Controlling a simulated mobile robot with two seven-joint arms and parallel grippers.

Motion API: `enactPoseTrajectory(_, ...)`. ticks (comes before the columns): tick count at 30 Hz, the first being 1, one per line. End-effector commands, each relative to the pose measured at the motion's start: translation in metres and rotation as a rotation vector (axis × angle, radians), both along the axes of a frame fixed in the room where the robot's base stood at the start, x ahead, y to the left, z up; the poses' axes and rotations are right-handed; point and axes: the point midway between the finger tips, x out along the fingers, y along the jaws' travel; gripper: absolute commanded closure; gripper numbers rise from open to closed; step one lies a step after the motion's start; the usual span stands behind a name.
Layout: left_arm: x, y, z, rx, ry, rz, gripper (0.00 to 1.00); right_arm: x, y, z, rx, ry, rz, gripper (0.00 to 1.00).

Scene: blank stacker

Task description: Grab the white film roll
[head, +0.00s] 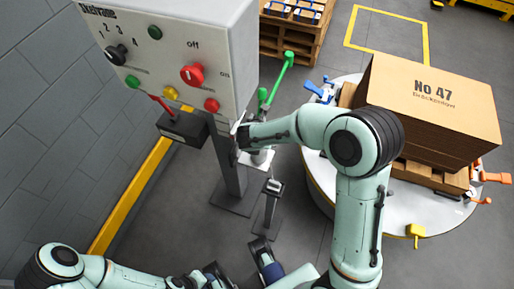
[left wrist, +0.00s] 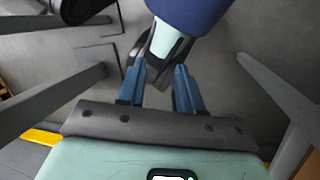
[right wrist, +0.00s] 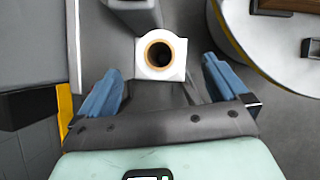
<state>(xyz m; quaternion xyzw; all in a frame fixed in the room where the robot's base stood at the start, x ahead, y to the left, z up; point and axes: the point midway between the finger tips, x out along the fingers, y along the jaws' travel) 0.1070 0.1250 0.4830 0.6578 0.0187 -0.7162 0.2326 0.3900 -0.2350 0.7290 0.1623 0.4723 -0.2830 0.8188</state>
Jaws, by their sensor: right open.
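The white film roll (right wrist: 144,55) shows in the right wrist view, seen from its end with a brown core. It stands on a pale square plate, beyond and between the fingertips of my right gripper (right wrist: 159,76). That gripper is open and empty, and no contact with the roll shows. In the head view my right gripper (head: 238,137) is beside the grey post; my arm hides most of the roll there, with a pale plate (head: 260,159) visible below. My left gripper (left wrist: 156,72) is open and empty, low in front of my own body.
A control box (head: 165,50) with knobs and buttons stands on the post at left, with a black box (head: 182,130) beside it. A green lever (head: 277,80) rises behind the plate.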

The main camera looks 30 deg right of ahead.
Motion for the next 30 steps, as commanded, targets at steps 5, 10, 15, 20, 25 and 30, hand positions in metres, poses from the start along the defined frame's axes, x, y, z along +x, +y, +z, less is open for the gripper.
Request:
enactPoseTrajectory(5,0.008,0.002,-0.010,0.008,-0.022,0.007,0.65,0.011,-0.010,-0.029,0.001,0.003,-0.003,0.00)
enactPoseTrajectory(10,0.012,0.004,-0.013,0.014,-0.033,0.013,0.65,0.015,-0.012,-0.037,0.002,0.001,-0.003,0.00)
enactPoseTrajectory(15,0.019,0.008,-0.020,0.023,-0.053,0.021,0.65,0.019,-0.015,-0.051,0.003,0.003,-0.002,0.00)
enactPoseTrajectory(20,0.032,0.014,-0.031,0.039,-0.088,0.035,0.65,0.027,-0.022,-0.075,0.002,0.004,-0.004,0.00)
enactPoseTrajectory(25,0.038,0.016,-0.034,0.046,-0.103,0.042,0.65,0.032,-0.026,-0.084,0.003,0.002,-0.004,0.00)
enactPoseTrajectory(30,0.037,0.016,-0.033,0.046,-0.103,0.040,0.65,0.032,-0.025,-0.083,0.003,0.001,-0.003,0.03)
